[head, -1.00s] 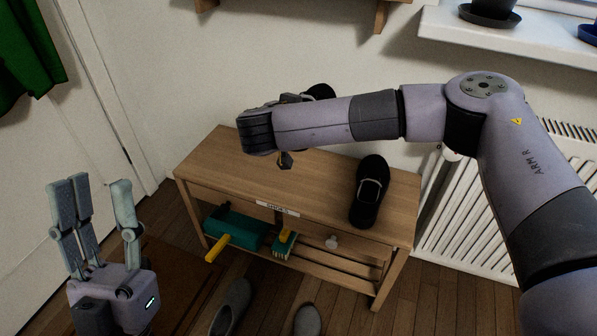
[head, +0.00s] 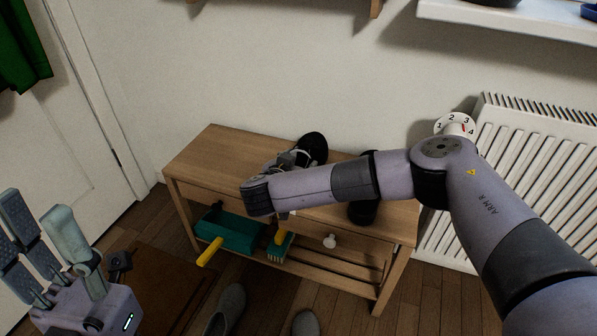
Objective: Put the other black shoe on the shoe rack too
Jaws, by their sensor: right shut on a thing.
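The shoe rack (head: 205,160) is a wooden bench with a slatted lower shelf. One black shoe (head: 362,212) stands on the right part of its top, partly hidden behind my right arm. The other black shoe (head: 314,146) is at the back middle of the top, tilted in the picture. My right gripper (head: 292,160) is shut on this shoe, its fingers mostly hidden by my wrist. I cannot tell whether the shoe touches the wood. My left gripper (head: 42,245) is open and empty at the lower left, away from the rack.
A teal dustpan (head: 235,233) and a brush (head: 279,246) with yellow handles are at the rack's lower shelf. Grey slippers (head: 230,308) lie on the floor in front. A radiator (head: 530,170) stands at the right. The rack top's left end is clear.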

